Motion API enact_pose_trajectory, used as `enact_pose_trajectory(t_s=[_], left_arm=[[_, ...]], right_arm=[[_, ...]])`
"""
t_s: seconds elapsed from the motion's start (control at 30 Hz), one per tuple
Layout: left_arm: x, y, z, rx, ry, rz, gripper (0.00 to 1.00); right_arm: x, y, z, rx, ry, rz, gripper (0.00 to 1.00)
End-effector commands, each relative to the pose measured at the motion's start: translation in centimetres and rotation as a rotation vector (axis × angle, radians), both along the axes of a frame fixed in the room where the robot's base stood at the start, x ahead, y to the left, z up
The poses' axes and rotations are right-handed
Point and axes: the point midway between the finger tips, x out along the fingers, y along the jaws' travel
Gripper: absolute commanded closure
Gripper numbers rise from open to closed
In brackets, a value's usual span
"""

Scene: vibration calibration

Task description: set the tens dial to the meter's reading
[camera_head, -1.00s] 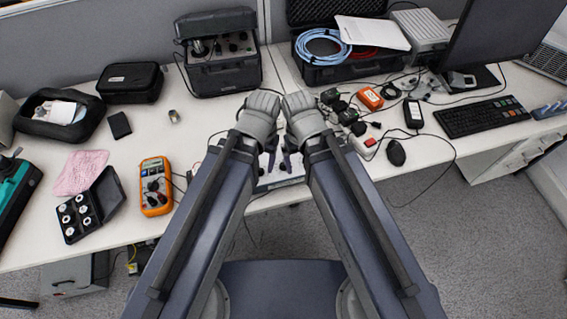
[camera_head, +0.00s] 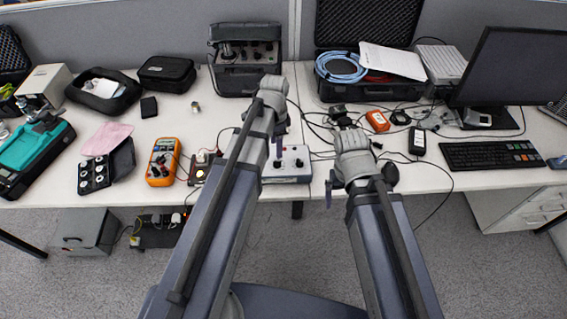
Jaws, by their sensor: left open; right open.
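A light grey box (camera_head: 298,158) with dark dials on its top stands at the table's front edge, partly hidden by my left arm. Its markings are too small to read, so I cannot tell which dial is the tens dial. An orange handheld meter (camera_head: 162,160) lies to the left; its reading is not legible. My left gripper (camera_head: 278,148) is open, pointing down over the left part of the box; I cannot tell whether it touches a dial. My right gripper (camera_head: 331,188) is open and empty, right of the box near the table's front edge.
A small dark device with a lit spot (camera_head: 202,164) sits between the meter and the box. A black mouse (camera_head: 390,173) is close to my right wrist. Cables and small parts lie behind the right arm. A black instrument case (camera_head: 247,75) stands at the back.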

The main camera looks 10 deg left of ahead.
Motion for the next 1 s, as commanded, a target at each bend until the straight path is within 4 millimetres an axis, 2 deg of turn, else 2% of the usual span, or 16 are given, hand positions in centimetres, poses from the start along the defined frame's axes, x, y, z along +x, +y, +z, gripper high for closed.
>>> enact_pose_trajectory(t_s=[0.27, 0.73, 1.0], left_arm=[[-0.1, -0.1, -1.4, 0.0, 0.0, 0.001, 0.35], [-0.1, -0.1, -7.0, 0.0, 0.0, 0.002, 0.35], [-0.1, -0.1, -7.9, 0.0, 0.0, 0.002, 0.35]], right_arm=[[0.0, 0.0, -1.4, 0.0, 0.0, 0.0, 0.06], [0.0, 0.0, -7.0, 0.0, 0.0, 0.0, 0.06], [0.0, 0.0, -7.9, 0.0, 0.0, 0.0, 0.06]])
